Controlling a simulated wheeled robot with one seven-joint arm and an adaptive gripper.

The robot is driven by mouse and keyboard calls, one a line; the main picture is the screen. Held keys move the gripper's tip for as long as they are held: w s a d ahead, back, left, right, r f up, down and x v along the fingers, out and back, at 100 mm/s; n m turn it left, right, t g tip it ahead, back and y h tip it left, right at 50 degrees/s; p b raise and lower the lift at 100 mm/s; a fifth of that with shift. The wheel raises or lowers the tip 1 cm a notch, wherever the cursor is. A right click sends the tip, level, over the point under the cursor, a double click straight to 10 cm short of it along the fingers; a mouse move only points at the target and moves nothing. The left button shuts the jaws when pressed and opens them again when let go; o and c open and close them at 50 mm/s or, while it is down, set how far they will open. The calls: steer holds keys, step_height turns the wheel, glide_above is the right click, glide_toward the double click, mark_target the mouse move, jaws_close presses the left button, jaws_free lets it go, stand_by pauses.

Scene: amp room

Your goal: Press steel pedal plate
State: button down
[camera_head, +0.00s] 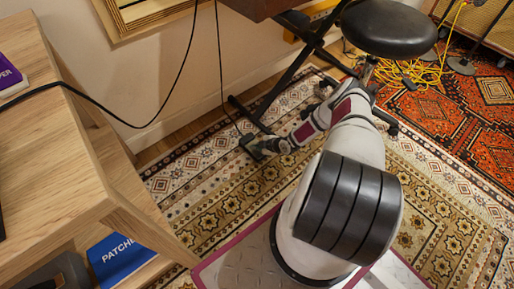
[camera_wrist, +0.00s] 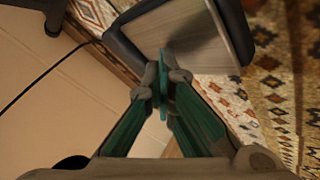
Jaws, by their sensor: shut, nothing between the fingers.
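The steel pedal plate (camera_wrist: 190,35) shows in the wrist view as a flat grey metal face with a dark rim. It lies at the top middle, just beyond my fingertips. My gripper (camera_wrist: 162,82) is shut, with its green-sided fingers meeting and nothing between them. The fingertips overlap the plate's near edge in the picture; I cannot tell whether they touch it. In the head view the dark pedal (camera_head: 254,147) sits on the patterned rug by the wall, and my gripper (camera_head: 274,146) is right beside it, small and partly blended with it.
A black stool (camera_head: 388,28) and a crossed black stand (camera_head: 290,72) rise near my arm. Black cables hang along the wall. A wooden desk (camera_head: 60,130) fills the left side. Yellow cable (camera_head: 412,72) lies coiled behind the stool. Open rug (camera_head: 225,205) lies in front of the pedal.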

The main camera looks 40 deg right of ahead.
stand_by(0.4)
steer(key=shift+r+p, duration=1)
steer(key=shift+r, duration=0.15)
step_height(320, 180, up, 5)
steer(key=p, duration=0.4)
steer(key=shift+s, duration=0.1)
stand_by(0.5)
